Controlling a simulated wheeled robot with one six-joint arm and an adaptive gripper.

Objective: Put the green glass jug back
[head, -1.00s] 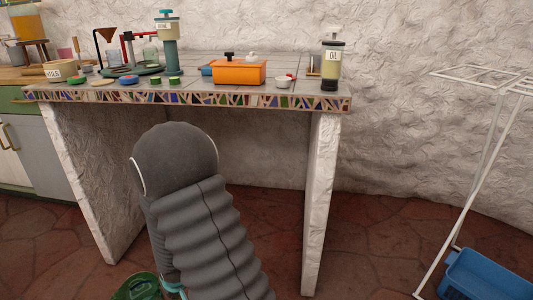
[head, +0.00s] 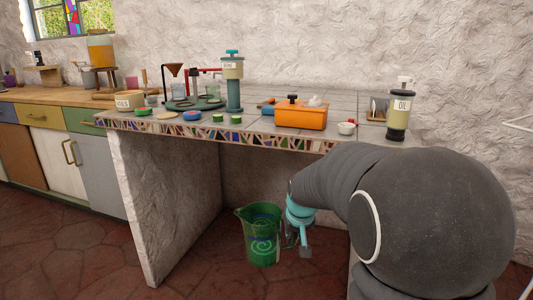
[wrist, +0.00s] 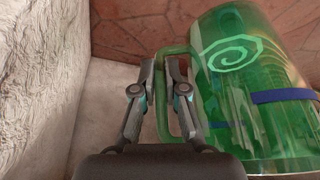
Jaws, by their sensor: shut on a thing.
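The green glass jug (head: 261,240) with a pale spiral and a blue band shows in the head view, low in front of the open space under the mosaic counter. It looks roughly upright. I cannot tell its height above the floor. My gripper (head: 293,243) is at its right side, on the handle. In the wrist view the jug (wrist: 245,95) fills the right side, and my gripper (wrist: 162,68) has its two fingers closed around the green handle (wrist: 175,52). The jug's base is not clear in the wrist view.
A white leg wall (head: 165,200) stands left of the jug. Cabinets (head: 50,150) line the left.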

